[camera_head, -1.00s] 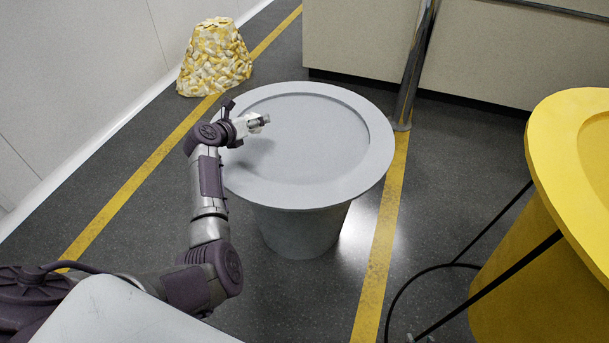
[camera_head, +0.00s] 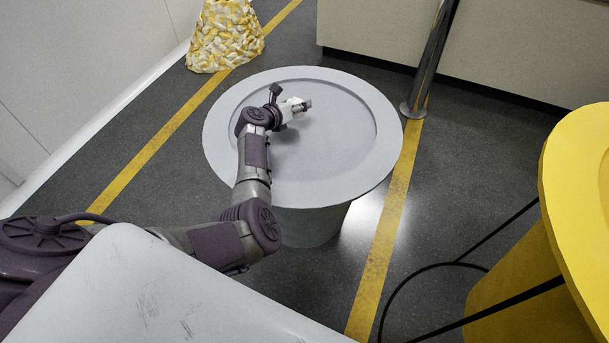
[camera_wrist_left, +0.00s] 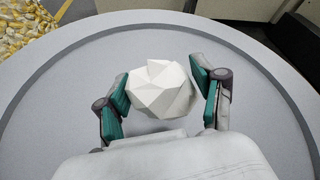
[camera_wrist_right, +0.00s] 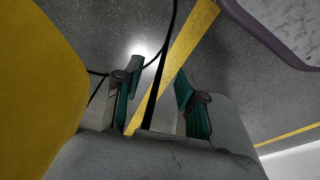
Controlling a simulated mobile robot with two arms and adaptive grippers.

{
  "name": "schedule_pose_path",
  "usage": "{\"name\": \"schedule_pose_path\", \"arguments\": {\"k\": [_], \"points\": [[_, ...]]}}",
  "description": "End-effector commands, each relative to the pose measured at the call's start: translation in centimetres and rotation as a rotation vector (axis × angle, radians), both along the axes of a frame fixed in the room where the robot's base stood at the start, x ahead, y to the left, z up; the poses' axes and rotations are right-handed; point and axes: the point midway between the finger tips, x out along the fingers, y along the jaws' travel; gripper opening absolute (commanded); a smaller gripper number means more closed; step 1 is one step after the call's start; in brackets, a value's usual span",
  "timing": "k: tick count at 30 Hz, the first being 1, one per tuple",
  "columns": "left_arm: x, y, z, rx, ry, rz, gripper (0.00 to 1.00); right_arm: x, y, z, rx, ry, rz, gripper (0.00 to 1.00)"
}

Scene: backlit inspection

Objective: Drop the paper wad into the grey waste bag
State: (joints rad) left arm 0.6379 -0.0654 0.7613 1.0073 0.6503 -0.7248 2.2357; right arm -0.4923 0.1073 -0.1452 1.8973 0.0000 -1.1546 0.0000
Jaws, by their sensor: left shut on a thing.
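The white, faceted paper wad (camera_wrist_left: 160,88) sits between the two fingers of my left gripper (camera_wrist_left: 165,95), which is shut on it. In the head view my left gripper (camera_head: 301,105) is over the inner area of the round grey waste bag (camera_head: 385,165), inside its wide rim. The bag's grey rim also shows in the left wrist view (camera_wrist_left: 45,75). The wad's height above the grey surface is hard to tell. My right gripper (camera_wrist_right: 155,95) shows only in its wrist view, open and empty, with its fingers apart above the floor.
A similar yellow round thing (camera_head: 575,180) stands at the right. A yellow-and-white lumpy heap (camera_head: 226,38) is at the back left. A metal post (camera_head: 432,60) stands behind the grey bag. Black cables (camera_head: 400,285) run near the yellow thing.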

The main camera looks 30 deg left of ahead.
Motion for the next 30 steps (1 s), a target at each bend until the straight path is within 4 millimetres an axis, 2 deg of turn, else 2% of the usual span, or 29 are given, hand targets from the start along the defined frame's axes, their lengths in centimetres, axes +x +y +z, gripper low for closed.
{"name": "schedule_pose_path", "arguments": {"k": [11, 24, 25, 27, 30], "points": [[0.0, 0.0, -1.5, 0.001, 0.000, 0.000, 0.54, 0.4, -0.1, 5.6, 0.001, -0.033, -0.005, 0.40], [0.0, 0.0, -2.9, 0.001, 0.000, 0.000, 0.54, -0.8, -0.3, 11.9, 0.003, -0.066, -0.010, 0.40], [0.0, 0.0, -2.9, 0.001, 0.000, 0.000, 0.54, -0.9, -0.4, 12.2, 0.003, -0.067, -0.010, 0.40], [0.0, 0.0, -4.2, 0.001, 0.001, -0.001, 0.54, -0.6, -0.2, 11.3, 0.007, -0.090, -0.008, 0.40], [0.0, 0.0, -4.7, 0.002, 0.000, -0.001, 0.54, 0.0, -0.1, 11.2, 0.014, -0.122, -0.006, 0.40]]}}
